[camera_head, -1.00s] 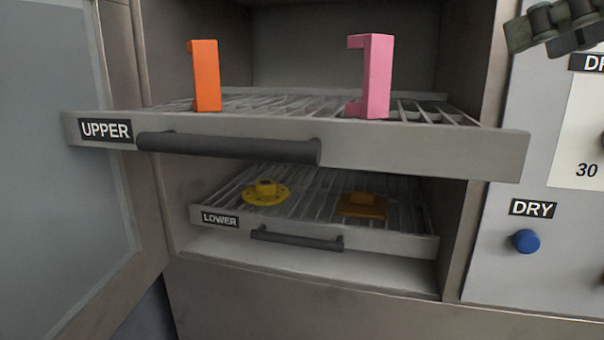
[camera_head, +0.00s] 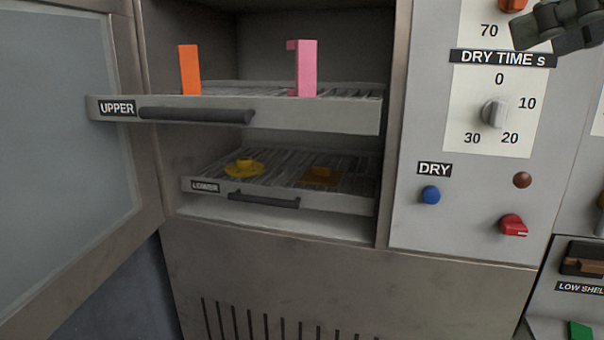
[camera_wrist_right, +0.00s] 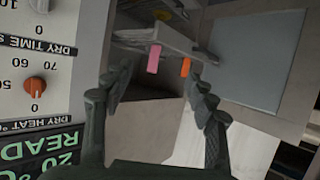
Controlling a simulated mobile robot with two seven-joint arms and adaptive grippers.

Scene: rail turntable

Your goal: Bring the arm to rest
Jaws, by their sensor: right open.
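My right gripper (camera_head: 560,26) shows dark at the top right corner of the head view, in front of the control panel. It is open and empty, apart from everything. In the right wrist view its two fingers (camera_wrist_right: 158,108) stand spread, with nothing between the tips but the distant dryer. My left gripper is in neither view.
The upper rack (camera_head: 300,116) is pulled out, carrying an orange part (camera_head: 189,70) and a pink part (camera_head: 307,68). The lower rack (camera_head: 320,200) holds a yellow flanged part (camera_head: 243,167) and a brown part (camera_head: 320,176). The dryer door (camera_head: 60,150) stands open at left.

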